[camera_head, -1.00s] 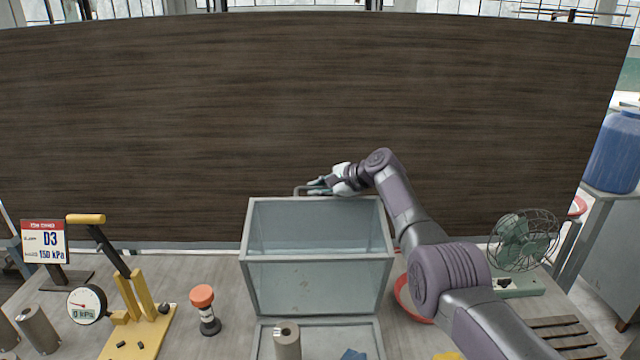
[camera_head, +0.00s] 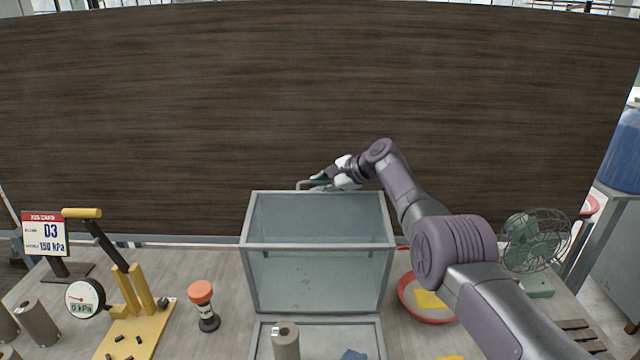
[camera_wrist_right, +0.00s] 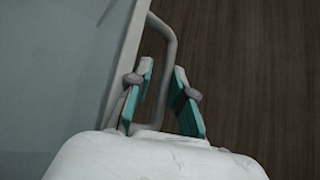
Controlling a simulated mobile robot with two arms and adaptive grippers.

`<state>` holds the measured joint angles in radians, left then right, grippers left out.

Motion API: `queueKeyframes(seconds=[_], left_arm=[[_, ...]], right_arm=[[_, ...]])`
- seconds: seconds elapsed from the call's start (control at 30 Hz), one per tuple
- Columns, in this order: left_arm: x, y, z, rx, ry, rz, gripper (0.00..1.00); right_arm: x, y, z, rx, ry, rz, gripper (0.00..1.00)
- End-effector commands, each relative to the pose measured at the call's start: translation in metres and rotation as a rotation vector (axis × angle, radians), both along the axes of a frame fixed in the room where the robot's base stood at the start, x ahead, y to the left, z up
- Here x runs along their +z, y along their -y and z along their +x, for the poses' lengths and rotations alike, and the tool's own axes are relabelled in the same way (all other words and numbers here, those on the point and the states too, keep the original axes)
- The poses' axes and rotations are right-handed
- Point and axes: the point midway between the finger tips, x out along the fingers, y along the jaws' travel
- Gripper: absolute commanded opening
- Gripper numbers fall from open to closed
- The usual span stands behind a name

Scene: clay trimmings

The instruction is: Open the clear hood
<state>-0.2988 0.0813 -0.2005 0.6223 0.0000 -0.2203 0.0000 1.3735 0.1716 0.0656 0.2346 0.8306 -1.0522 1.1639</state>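The clear hood (camera_head: 320,283) is a see-through box with a grey frame. It stands raised behind a grey-framed base (camera_head: 262,343) at the front. A bent grey handle (camera_head: 303,184) is on its far top edge. My right gripper (camera_head: 318,183) is at this handle, behind the hood's top edge. In the right wrist view, the handle bar (camera_wrist_right: 171,50) passes between the two teal fingers (camera_wrist_right: 160,85), which stand apart with gaps showing beside the bar. The hood's frame edge lies at their left. My left gripper is not in view.
A grey roll (camera_head: 286,342) and a blue cloth (camera_head: 354,355) are at the base. A red bowl (camera_head: 412,305) and green fan (camera_head: 530,245) are right. A dark panel (camera_head: 300,100) rises behind.

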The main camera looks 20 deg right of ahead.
Motion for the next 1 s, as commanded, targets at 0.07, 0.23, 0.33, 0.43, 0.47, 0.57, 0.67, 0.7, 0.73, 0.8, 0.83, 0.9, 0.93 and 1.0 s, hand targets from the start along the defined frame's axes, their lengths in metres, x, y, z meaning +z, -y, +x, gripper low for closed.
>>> queueKeyframes(seconds=[0.07, 0.23, 0.33, 0.43, 0.47, 0.57, 0.67, 0.7, 0.73, 0.8, 0.83, 0.9, 0.93, 1.0], left_arm=[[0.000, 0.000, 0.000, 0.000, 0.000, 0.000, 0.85], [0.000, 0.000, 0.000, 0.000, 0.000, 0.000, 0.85], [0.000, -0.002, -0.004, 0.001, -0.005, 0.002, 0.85], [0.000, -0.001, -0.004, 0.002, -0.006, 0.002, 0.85], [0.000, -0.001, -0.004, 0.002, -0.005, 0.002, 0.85], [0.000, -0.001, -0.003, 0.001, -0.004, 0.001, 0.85], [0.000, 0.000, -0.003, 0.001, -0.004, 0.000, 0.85], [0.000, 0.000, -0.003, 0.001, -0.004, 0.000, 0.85], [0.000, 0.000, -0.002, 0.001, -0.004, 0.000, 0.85], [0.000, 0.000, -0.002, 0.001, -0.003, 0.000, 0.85], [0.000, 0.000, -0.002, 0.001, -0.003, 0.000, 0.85], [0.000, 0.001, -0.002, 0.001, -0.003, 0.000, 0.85], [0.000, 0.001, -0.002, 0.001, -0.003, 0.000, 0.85], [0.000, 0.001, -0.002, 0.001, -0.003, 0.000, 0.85]], right_arm=[[0.000, 0.000, 0.000, 0.001, 0.000, 0.001, 0.37], [0.000, 0.000, 0.000, 0.001, 0.000, 0.001, 0.37], [0.000, 0.000, 0.000, 0.001, -0.001, 0.001, 0.37], [0.000, 0.001, -0.001, 0.000, 0.000, 0.001, 0.37], [0.001, 0.002, -0.001, 0.001, 0.000, 0.001, 0.37], [0.004, 0.006, -0.003, 0.000, 0.003, 0.002, 0.37], [0.008, 0.010, -0.007, -0.001, 0.004, 0.002, 0.37], [0.010, 0.012, -0.009, 0.000, 0.005, 0.001, 0.37], [0.011, 0.014, -0.011, -0.001, 0.004, 0.001, 0.37], [0.014, 0.016, -0.016, -0.001, 0.004, -0.001, 0.37], [0.015, 0.017, -0.018, 0.000, 0.003, -0.001, 0.37], [0.022, 0.024, -0.025, -0.001, 0.003, 0.000, 0.37], [0.025, 0.027, -0.028, -0.002, 0.005, 0.000, 0.37], [0.031, 0.033, -0.036, -0.002, 0.004, -0.001, 0.37]])
